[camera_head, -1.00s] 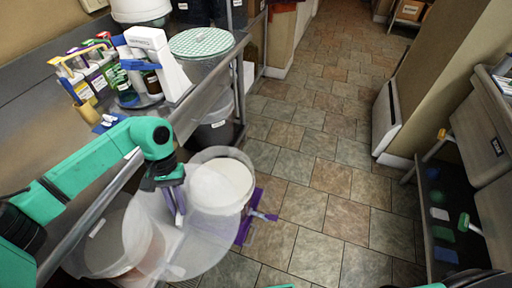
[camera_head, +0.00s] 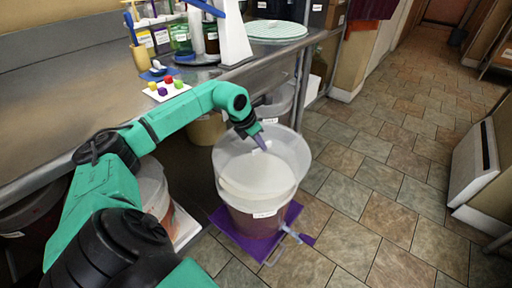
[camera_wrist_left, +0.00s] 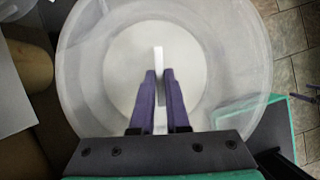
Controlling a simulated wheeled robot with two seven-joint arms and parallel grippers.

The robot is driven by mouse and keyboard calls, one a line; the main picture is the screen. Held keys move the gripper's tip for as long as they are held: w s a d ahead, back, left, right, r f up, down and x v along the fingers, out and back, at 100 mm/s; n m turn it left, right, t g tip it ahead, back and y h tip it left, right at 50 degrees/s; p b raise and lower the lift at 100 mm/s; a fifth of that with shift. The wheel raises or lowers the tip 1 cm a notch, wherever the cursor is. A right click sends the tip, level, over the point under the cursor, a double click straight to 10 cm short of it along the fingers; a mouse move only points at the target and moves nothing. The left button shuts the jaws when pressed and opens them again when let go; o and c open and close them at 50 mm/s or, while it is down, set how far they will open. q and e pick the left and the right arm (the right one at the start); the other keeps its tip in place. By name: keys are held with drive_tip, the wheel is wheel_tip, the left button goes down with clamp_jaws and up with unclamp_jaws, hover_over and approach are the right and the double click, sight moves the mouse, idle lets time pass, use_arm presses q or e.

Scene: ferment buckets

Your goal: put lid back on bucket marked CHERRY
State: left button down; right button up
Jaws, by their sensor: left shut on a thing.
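My left gripper (camera_head: 262,144) is shut on a clear, see-through lid (camera_head: 292,148), holding it by a white bar handle (camera_wrist_left: 158,62) at its middle. In the head view the lid is over a bucket (camera_head: 250,207) with pale contents, which stands on a purple wheeled base (camera_head: 226,222). The lid's outline reaches past the bucket's far rim. I cannot tell whether lid and rim touch. The bucket's white label (camera_head: 265,214) is too small to read. In the left wrist view the see-through lid (camera_wrist_left: 225,65) fills the middle. My right gripper is not in view.
Another bucket (camera_head: 152,190) stands on a white base (camera_head: 187,228) at the left, partly behind my arm. The steel counter (camera_head: 60,120) runs above, with a small tray of coloured cubes (camera_head: 166,90). Tiled floor (camera_head: 370,200) on the right is clear.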

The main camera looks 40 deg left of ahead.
sight(256, 153)
use_arm(q)
drive_tip(key=a+n, duration=0.1)
drive_tip(key=a+n+y+b, duration=0.1)
drive_tip(key=shift+w+a+f+n, duration=0.2)
drive_tip(key=shift+w+n, duration=0.1)
drive_tip(key=shift+w, duration=0.1)
drive_tip(key=shift+f+b, duration=0.3)
drive_tip(key=shift+b, duration=0.05)
wheel_tip(256, 153, down, 5)
drive_tip(key=b, duration=0.4)
drive_tip(key=shift+f, duration=0.25)
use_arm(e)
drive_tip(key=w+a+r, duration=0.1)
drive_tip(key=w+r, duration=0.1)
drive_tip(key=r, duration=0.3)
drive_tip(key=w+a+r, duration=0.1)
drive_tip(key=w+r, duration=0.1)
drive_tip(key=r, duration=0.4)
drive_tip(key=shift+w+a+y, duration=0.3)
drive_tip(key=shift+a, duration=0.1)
use_arm(q)
drive_tip(key=shift+r, duration=0.15)
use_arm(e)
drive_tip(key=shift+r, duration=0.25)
use_arm(q)
drive_tip(key=shift+f+p, duration=0.2)
drive_tip(key=shift+p, duration=0.15)
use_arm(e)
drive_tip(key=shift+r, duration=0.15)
